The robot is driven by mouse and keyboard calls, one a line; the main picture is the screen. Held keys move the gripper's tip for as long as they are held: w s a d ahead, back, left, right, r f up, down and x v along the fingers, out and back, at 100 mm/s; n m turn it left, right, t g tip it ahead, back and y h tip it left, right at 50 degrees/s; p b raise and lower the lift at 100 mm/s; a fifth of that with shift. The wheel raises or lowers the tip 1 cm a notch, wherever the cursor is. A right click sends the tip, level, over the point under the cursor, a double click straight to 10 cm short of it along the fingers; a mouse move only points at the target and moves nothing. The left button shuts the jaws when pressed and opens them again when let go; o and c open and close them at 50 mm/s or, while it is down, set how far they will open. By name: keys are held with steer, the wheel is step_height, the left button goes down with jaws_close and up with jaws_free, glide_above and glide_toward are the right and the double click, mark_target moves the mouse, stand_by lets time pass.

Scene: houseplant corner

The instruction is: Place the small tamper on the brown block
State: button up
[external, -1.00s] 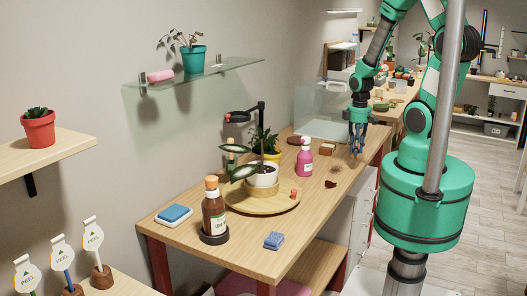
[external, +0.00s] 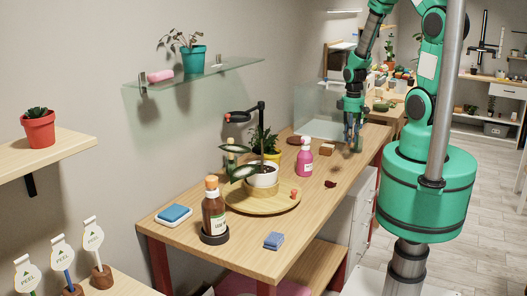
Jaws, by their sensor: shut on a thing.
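The brown block (external: 326,149) sits on the wooden table toward its far end, right of the pink bottle. My gripper (external: 353,146) points down just to the right of the block, apart from it in the picture. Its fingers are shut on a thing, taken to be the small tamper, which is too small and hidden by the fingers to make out. I see no tamper elsewhere on the table. The height of the fingertips above the table is hard to tell.
The pink bottle (external: 304,158) stands left of the block. A round wooden tray (external: 238,206) holds a potted plant. A clear panel (external: 318,108) stands behind. A dark red piece (external: 330,184) lies nearer. The front right tabletop is mostly clear.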

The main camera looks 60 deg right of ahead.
steer(key=shift+w, duration=0.1)
steer(key=w+d, duration=0.3)
steer(key=w, duration=0.1)
steer(key=w+d+f, duration=0.1)
steer(key=w+d, duration=0.1)
steer(key=w, duration=0.2)
steer(key=w+d, duration=0.3)
steer(key=w, duration=0.2)
steer(key=shift+w+d+f, duration=0.1)
steer(key=shift+d+f, duration=0.15)
steer(key=shift+d, duration=0.1)
steer(key=shift+f, duration=1.75)
steer(key=shift+f, duration=0.15)
steer(key=o, duration=1.1)
steer(key=shift+c, duration=0.2)
